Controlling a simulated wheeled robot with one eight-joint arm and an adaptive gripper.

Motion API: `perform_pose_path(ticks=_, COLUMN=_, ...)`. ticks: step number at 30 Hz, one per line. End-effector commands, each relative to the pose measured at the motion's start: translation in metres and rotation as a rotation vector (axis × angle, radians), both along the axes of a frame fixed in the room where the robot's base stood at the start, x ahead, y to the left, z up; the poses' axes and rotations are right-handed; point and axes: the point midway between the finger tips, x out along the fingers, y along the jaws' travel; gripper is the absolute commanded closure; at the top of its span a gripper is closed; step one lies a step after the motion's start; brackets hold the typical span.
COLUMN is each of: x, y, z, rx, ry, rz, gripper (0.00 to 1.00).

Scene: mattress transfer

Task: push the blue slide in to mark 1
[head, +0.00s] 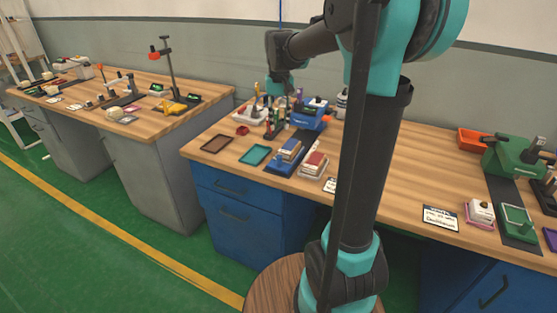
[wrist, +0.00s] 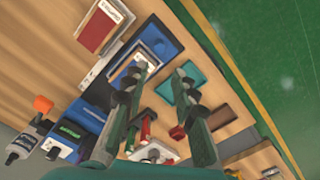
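A blue slide-like tray (head: 281,163) sits on a dark strip in front of a blue machine (head: 309,121) on the middle table, with a stack of flat pieces on it. In the wrist view the blue tray (wrist: 166,45) is at the top centre, and the blue machine (wrist: 88,120) is at the lower left. My gripper (wrist: 163,72) is open, its two fingers apart with nothing held between them. It is above the table near the tray and machine; I cannot tell whether it touches anything. No mark 1 is legible.
A red-topped stack (head: 314,164) stands beside the tray. A brown tray (head: 216,144) and a teal tray (head: 255,155) lie to its left. Small red and green upright items (wrist: 146,128) stand close to my fingers. A green machine (head: 508,157) is farther right.

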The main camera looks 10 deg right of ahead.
Motion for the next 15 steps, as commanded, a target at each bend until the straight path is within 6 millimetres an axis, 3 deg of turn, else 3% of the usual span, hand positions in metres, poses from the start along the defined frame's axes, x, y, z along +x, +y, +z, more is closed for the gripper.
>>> perform_pose_path(ticks=15, x=0.000, y=0.000, z=-0.102, rx=0.000, ry=-0.001, rz=0.000, gripper=0.73)
